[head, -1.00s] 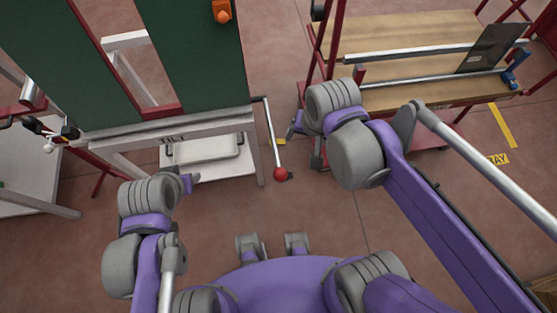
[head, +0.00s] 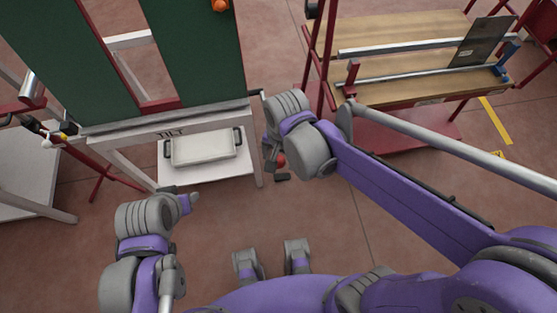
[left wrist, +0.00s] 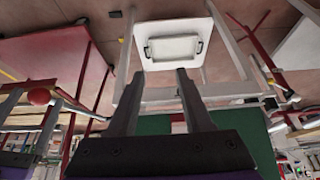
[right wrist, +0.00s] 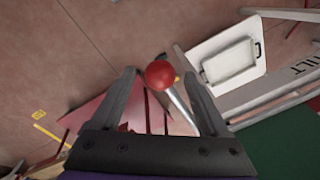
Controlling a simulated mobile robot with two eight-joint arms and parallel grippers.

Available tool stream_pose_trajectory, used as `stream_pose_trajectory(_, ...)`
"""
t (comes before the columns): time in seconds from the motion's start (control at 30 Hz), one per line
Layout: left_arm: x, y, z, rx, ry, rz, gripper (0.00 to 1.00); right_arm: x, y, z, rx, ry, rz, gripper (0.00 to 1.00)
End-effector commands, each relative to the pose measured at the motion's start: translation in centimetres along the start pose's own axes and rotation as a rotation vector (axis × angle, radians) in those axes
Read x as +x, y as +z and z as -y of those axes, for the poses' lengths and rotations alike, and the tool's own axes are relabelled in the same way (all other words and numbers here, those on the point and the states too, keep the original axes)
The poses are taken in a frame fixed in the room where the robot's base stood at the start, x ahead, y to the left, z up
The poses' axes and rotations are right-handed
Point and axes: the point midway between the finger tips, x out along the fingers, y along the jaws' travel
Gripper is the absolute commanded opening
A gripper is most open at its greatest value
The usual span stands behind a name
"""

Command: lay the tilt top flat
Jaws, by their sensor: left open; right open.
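The tilt top (head: 195,55) is a green-covered frame with an open slot, standing steeply tilted above a pale frame marked TILT (head: 171,133). A lever with a red ball knob (head: 280,161) hangs at its right side. My right gripper (head: 277,176) is at the knob, partly hiding it. In the right wrist view the red knob (right wrist: 160,74) and its metal rod lie between the open fingers (right wrist: 160,82); contact cannot be told. My left gripper (head: 180,197) is open and empty in front of the frame; its fingers show in the left wrist view (left wrist: 155,85).
A white tray (head: 203,147) with dark handles sits on the shelf under the top. A red cart (head: 400,133) with wooden shelves and metal bars stands at the right. A pale table (head: 30,190) is at the left. Floor in front is clear.

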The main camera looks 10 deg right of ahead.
Motion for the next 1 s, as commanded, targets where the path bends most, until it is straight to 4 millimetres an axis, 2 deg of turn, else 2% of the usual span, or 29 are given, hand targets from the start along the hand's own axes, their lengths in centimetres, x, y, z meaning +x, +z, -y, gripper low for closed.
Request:
stream_pose_trajectory(0.03,0.2,0.1,0.0,0.000,0.000,0.001,0.50,0.8,0.0,0.0,0.000,0.000,0.000,0.78)
stream_pose_trajectory(0.2,0.3,0.2,0.0,0.000,0.000,0.002,0.50,2.0,0.0,0.0,0.000,0.000,0.000,0.78)
stream_pose_trajectory(0.5,0.3,0.2,0.0,0.000,0.000,0.002,0.50,2.2,0.0,0.0,0.000,0.000,0.000,0.78)
stream_pose_trajectory(0.57,0.3,0.2,0.0,0.000,0.000,0.002,0.50,2.2,0.0,0.0,0.000,0.000,0.000,0.69)
stream_pose_trajectory(0.93,0.3,0.2,0.0,0.000,0.000,0.002,0.50,2.2,0.0,0.0,-0.001,0.000,0.000,0.03)
stream_pose_trajectory(1.0,0.3,0.2,0.0,0.000,0.000,0.002,0.50,2.2,0.0,0.0,-0.001,0.000,0.000,0.00)
